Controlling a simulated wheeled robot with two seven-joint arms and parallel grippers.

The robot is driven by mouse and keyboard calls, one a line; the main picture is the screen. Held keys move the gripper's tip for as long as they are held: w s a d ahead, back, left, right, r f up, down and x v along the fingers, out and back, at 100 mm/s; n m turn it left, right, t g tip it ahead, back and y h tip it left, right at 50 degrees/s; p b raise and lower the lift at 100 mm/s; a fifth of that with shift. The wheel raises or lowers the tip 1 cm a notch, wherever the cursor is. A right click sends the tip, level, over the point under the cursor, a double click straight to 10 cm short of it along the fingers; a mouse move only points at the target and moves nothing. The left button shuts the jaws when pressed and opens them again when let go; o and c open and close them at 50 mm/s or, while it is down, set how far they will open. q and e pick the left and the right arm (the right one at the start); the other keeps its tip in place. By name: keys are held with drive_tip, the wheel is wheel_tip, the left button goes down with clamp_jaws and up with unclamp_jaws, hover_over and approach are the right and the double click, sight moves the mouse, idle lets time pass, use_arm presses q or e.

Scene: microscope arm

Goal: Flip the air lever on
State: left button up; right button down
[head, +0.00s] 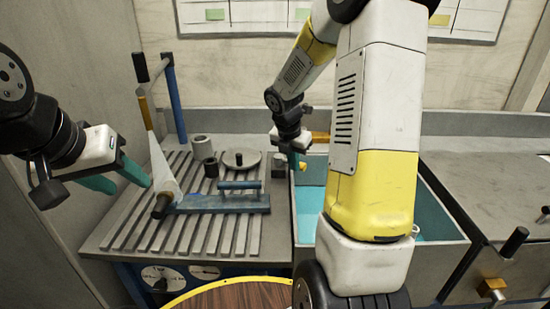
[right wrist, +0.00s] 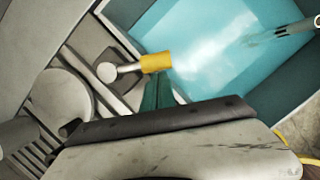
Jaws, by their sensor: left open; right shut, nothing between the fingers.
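A small lever with a yellow sleeve and a pale round end (right wrist: 155,62) shows in the right wrist view, at the edge of the blue-lined basin; it appears to be the air lever. My right gripper (head: 295,163) is shut and empty, pointing down over that edge. Its teal fingers (right wrist: 157,92) appear right beside the yellow sleeve; contact cannot be told. My left gripper (head: 131,186) is open and empty at the left, above the slatted bench.
The slatted bench (head: 120,228) holds a blue clamp-like tool (head: 225,203), grey cylinders (head: 202,147) and a round disc (head: 242,160). A brass fitting (head: 493,288) is at far right.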

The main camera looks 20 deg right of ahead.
drive_tip(key=shift+w+d+n, duration=0.4)
drive_tip(key=shift+d+n, duration=0.3)
drive_tip(key=shift+d, duration=0.35)
drive_tip(key=shift+a, duration=0.15)
